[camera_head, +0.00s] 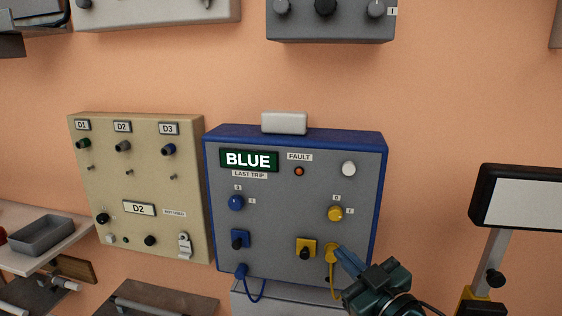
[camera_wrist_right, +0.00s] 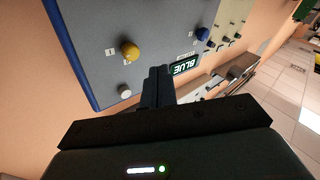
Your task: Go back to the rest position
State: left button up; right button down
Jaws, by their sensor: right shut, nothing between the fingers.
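My right gripper (camera_head: 344,256) shows at the lower right of the head view, in front of the lower right part of the blue-edged grey panel (camera_head: 290,185). Its fingers are shut and nothing shows between them. They overlap the area beside a yellow plug (camera_head: 331,252) with a hanging yellow cable; I cannot tell whether they touch it. In the right wrist view the shut fingers (camera_wrist_right: 157,85) point toward the panel, near its BLUE display (camera_wrist_right: 185,66). My left gripper is not in view.
A beige panel (camera_head: 140,220) hangs left of the blue-edged one. A grey tray (camera_head: 40,234) sits on a shelf at left. A screen on a stand (camera_head: 520,197) is at right. A blue plug (camera_head: 241,270) with a cable hangs at the panel's lower left.

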jog(key=s+f+m+g+h, duration=0.2)
jog(key=s+f+g, duration=0.1)
jog(key=s+f, duration=0.7)
jog(key=s+a+f+m+g+h, duration=0.1)
jog(key=s+f+m+g+h, duration=0.1)
jog(key=s+f, duration=0.9)
notch_tip(320, 180, down, 7)
jog(key=shift+f+m+g, duration=0.1)
jog(key=shift+m+g, duration=0.5)
jog(key=shift+g, duration=0.3)
jog(key=shift+a, duration=0.1)
